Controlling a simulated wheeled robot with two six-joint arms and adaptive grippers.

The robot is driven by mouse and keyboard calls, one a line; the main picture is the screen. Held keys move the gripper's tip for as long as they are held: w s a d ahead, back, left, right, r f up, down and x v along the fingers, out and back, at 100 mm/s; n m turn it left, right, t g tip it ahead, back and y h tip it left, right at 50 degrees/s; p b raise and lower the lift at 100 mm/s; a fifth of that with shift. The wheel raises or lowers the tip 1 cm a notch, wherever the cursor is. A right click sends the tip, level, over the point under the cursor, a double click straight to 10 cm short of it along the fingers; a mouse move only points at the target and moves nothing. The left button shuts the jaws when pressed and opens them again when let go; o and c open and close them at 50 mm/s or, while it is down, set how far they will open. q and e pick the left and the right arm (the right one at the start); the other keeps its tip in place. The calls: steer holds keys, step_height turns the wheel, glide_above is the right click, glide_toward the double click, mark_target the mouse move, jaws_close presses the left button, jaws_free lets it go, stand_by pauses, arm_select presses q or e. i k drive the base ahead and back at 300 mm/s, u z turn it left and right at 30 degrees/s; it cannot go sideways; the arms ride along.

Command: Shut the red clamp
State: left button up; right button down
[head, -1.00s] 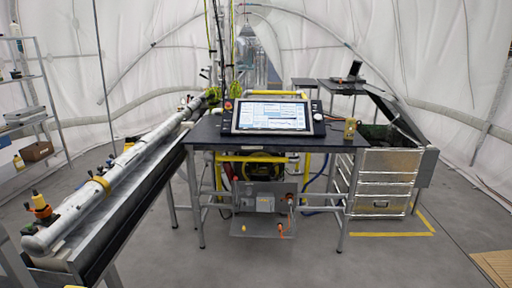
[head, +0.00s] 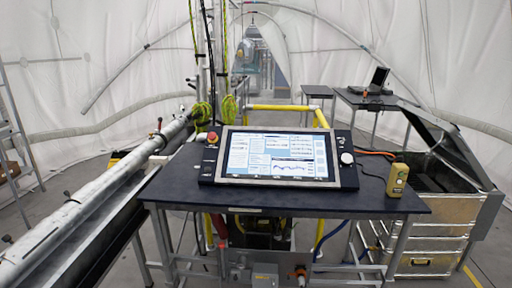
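I cannot pick out a clear red clamp in the head view. A small red part (head: 220,226) shows under the near edge of the dark table (head: 400,206), left of centre, but it is too small to tell what it is. A red round button (head: 212,137) sits on the left end of the control console (head: 276,157). Neither of my grippers is in view.
The console and a yellow handheld remote (head: 397,180) are on the table. A long grey pipe (head: 85,205) runs along the left. An open metal crate (head: 430,235) stands at the right. Yellow-green rope coils (head: 202,112) hang behind the table.

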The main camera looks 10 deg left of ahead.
mark_target(160, 119)
steer(key=i, duration=0.75)
steer(key=u, duration=1)
steer(key=k, duration=0.5)
steer(key=u, duration=1.4)
steer(key=i, duration=1)
steer(key=z, duration=2.55)
